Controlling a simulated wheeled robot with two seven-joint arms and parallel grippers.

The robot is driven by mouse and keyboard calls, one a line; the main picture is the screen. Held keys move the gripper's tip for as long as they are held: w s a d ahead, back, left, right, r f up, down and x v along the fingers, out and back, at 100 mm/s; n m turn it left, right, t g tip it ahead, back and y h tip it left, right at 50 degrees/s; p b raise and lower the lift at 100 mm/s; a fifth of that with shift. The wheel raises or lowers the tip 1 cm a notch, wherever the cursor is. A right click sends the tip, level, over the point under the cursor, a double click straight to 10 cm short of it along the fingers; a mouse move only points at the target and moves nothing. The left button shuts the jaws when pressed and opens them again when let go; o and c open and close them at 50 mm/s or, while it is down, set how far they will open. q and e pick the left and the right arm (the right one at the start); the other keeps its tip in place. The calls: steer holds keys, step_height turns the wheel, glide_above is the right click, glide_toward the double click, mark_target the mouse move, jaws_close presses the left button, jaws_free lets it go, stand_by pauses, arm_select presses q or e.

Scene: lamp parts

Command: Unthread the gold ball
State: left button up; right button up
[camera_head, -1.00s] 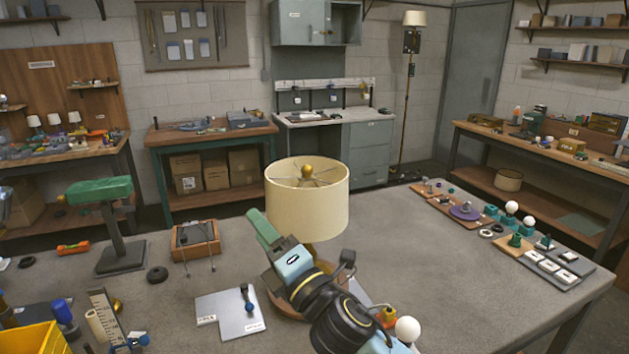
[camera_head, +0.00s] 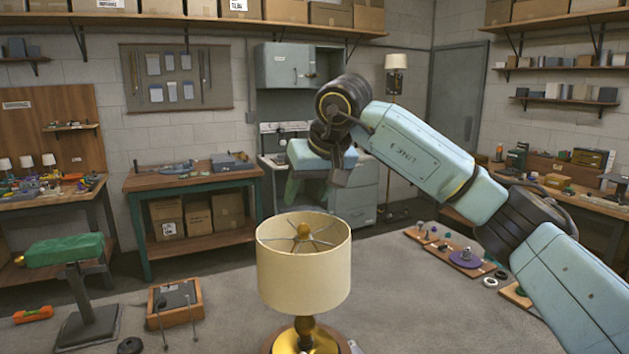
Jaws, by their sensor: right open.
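The gold ball (camera_head: 305,231) sits on top of the table lamp, at the centre where the thin metal spokes meet. The cream lampshade (camera_head: 303,270) surrounds it, and the lamp's gold stem and base (camera_head: 306,335) show below the shade. My right gripper (camera_head: 308,207) points down above the lamp, its green fingers apart and empty. A gap seems to lie between the fingertips and the ball, though its depth is hard to judge. My left gripper is not in view.
On the workbench, a green-topped stand (camera_head: 75,285) and a wooden tray with metal rods (camera_head: 175,302) stand left of the lamp. Small parts on boards (camera_head: 450,250) lie at the right, partly behind my right arm.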

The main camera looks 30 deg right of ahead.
mark_target(306, 226)
steer(key=shift+h, duration=0.5)
steer(key=x, duration=0.4)
steer(key=d+p+x, duration=0.1)
steer(key=x, duration=0.3)
steer(key=d+x, duration=0.1)
steer(key=x, duration=0.3)
steer(key=shift+w+p, duration=0.15)
steer(key=shift+p, duration=0.15)
jaws_close()
steer(key=shift+d+r+n+y+p, duration=0.2)
steer(key=shift+n+y+p, duration=0.3)
steer(key=shift+n+p, duration=0.25)
steer(key=shift+f+n+y, duration=0.15)
steer(key=shift+n+y, duration=0.15)
steer(key=shift+n, duration=0.35)
